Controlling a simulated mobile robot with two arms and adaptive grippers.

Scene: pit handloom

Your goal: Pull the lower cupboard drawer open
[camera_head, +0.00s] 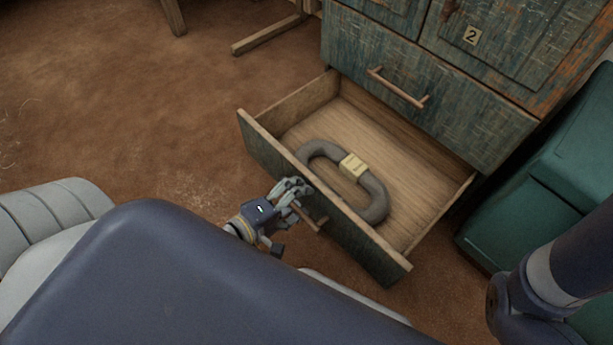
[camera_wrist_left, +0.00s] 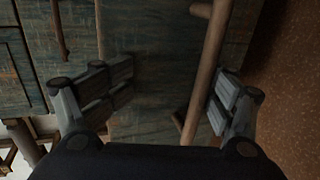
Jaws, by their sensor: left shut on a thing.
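The lower cupboard drawer (camera_head: 262,140) stands pulled well out of the worn blue-green cupboard (camera_head: 470,120), its wooden inside showing. My left gripper (camera_head: 298,193) is at the drawer's front, shut on its wooden bar handle (camera_head: 310,218), which is partly hidden by the fingers. In the left wrist view the handle (camera_wrist_left: 205,70) runs between the fingers, close to the right-hand one, with the drawer front behind. A grey oblong loop (camera_head: 376,198) with a pale yellow label lies in the drawer. My right gripper is out of view.
A green box-like piece (camera_head: 530,190) stands close on the right. Brown floor (camera_head: 120,110) is clear on the left.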

